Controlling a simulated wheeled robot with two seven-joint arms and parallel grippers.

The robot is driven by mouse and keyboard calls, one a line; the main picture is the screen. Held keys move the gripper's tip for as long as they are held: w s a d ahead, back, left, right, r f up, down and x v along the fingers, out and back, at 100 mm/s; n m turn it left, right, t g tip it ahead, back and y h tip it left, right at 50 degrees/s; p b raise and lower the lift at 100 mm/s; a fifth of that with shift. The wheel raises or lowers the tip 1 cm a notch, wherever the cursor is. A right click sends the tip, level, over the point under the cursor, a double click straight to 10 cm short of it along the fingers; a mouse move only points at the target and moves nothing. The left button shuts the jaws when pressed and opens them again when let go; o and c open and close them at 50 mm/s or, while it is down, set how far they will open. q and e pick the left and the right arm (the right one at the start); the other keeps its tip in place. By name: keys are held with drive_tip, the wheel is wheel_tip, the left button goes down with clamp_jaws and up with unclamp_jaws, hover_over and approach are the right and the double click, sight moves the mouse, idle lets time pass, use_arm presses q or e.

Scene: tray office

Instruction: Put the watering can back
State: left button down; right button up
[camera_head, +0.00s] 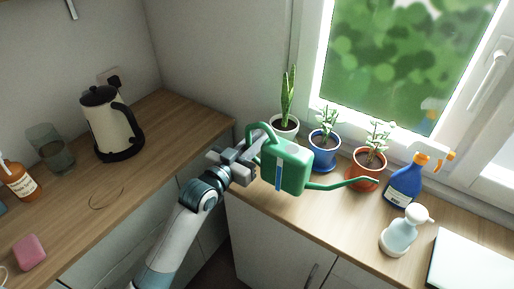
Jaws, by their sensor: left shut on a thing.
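A green watering can (291,170) with a long thin spout is in the middle of the head view. My left gripper (245,157) is shut on the can, at its handle side. The can is over the front part of the window counter (345,230), and its spout points right, toward the plant pots. I cannot tell whether its base touches the counter. My right gripper is not in view.
Behind the can stand a snake plant (288,100), a blue pot (323,148) and a terracotta pot (366,172). A blue spray bottle (405,187), a pale pump bottle (398,236) and a white flat object (470,262) are right. The left counter holds a kettle (110,125).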

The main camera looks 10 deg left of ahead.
use_arm(q)
wheel_tip(320, 180, down, 3)
drive_tip(key=shift+r, duration=0.2)
drive_tip(key=shift+f, duration=0.4)
drive_tip(key=c, duration=1.8)
unclamp_jaws()
drive_tip(key=shift+f, duration=0.1)
drive_tip(key=shift+o, duration=0.3)
